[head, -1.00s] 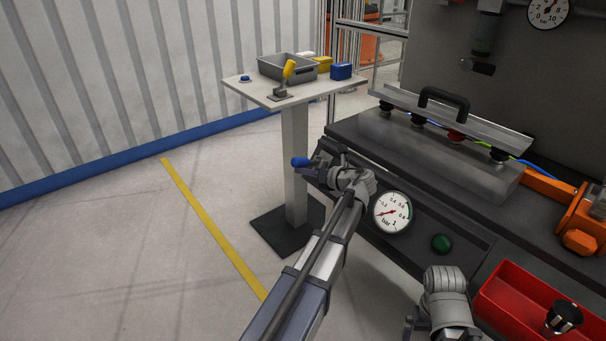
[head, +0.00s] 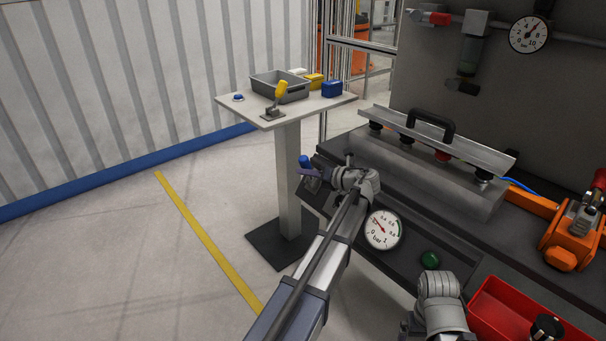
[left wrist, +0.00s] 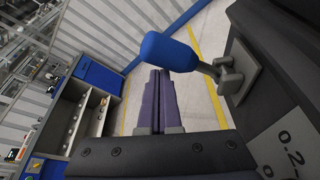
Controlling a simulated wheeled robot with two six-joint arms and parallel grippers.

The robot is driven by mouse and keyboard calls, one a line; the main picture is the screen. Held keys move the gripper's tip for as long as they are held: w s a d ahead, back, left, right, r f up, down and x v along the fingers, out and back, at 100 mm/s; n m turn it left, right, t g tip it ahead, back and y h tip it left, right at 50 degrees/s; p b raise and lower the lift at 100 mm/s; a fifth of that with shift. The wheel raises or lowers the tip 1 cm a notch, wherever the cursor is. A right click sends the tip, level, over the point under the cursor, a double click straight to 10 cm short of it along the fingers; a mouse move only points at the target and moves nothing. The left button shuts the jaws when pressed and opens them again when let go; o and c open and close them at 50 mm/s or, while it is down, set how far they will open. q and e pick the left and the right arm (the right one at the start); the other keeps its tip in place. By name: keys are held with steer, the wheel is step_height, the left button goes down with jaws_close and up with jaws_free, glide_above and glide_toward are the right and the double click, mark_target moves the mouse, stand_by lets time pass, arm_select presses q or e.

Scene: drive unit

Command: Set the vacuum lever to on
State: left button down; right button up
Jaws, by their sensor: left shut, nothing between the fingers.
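The vacuum lever has a blue handle (head: 304,161) and stands at the left end of the bench's dark front panel, tilted upward. In the left wrist view the blue handle (left wrist: 168,52) sits on a grey stem from a pivot on the dark panel. My left gripper (head: 309,174) is shut and empty, its purple fingers just below the handle. In the left wrist view the fingertips (left wrist: 158,74) overlap the handle's lower edge; I cannot tell whether they touch. The gauge (head: 384,230) has its needle toward the upper left. My right wrist shows at the bottom; its fingers are hidden.
A green button (head: 430,259) is right of the gauge. A bar with suction cups and a black handle (head: 432,127) lies on the bench. A red bin (head: 510,310) is lower right.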

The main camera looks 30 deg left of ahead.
arm_select(q)
steer(key=shift+w+r, duration=0.1)
steer(key=shift+w, duration=0.05)
arm_select(e)
steer(key=shift+r, duration=0.15)
stand_by(0.4)
arm_select(q)
steer(key=s+a+f+b, duration=0.1)
steer(key=s+f+b, duration=0.1)
steer(key=s, duration=0.2)
steer(key=w+f+p+v, duration=0.1)
steer(key=v, duration=0.8)
steer(key=shift+d+p, duration=0.4)
steer(key=shift+d, duration=0.1)
arm_select(e)
steer(key=shift+s+a, duration=0.15)
steer(key=shift+a, duration=0.2)
arm_select(q)
steer(key=shift+r, duration=0.15)
